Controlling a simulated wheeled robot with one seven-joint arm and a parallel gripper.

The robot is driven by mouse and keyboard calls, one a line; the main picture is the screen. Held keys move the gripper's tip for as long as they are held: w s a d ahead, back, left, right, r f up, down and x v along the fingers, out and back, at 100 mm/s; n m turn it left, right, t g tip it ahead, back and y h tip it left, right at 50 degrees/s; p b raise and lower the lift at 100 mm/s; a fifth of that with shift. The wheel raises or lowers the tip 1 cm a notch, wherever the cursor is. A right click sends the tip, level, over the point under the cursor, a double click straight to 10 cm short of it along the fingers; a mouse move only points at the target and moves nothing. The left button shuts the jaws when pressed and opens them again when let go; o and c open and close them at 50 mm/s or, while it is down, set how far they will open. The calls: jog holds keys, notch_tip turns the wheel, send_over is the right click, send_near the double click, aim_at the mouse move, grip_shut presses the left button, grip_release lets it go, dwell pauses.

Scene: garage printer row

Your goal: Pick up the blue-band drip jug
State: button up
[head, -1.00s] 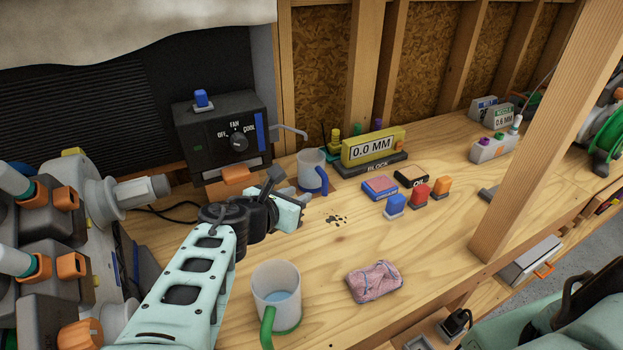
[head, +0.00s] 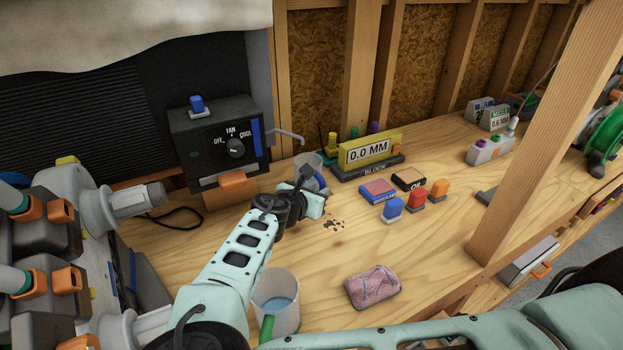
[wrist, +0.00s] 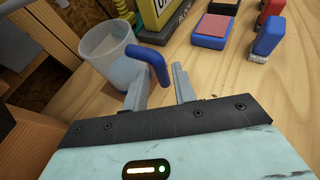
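The blue-band drip jug (head: 309,160) is a grey-white cup beneath the cooler's spout. My gripper (head: 312,184) is in front of it and hides much of its lower part. In the wrist view the jug (wrist: 107,50) stands upright at the upper left, its blue handle (wrist: 152,58) turned toward my gripper (wrist: 159,74). The two fingers are apart, and the handle's bent end shows between them. I cannot tell whether they touch it. A second jug with a green handle (head: 277,296) stands nearer on the bench, partly hidden by my arm.
The dark cooler box (head: 220,140) stands behind left, its spout over the jug. The yellow 0.0 MM block (head: 370,150) is just right of the jug.

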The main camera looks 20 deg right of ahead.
aim_at(313, 181)
jog(key=p+x, duration=0.1)
jog(key=x, duration=0.4)
jog(key=shift+w+d+f, duration=0.1)
jog(key=shift+w+d, duration=0.05)
grip_shut()
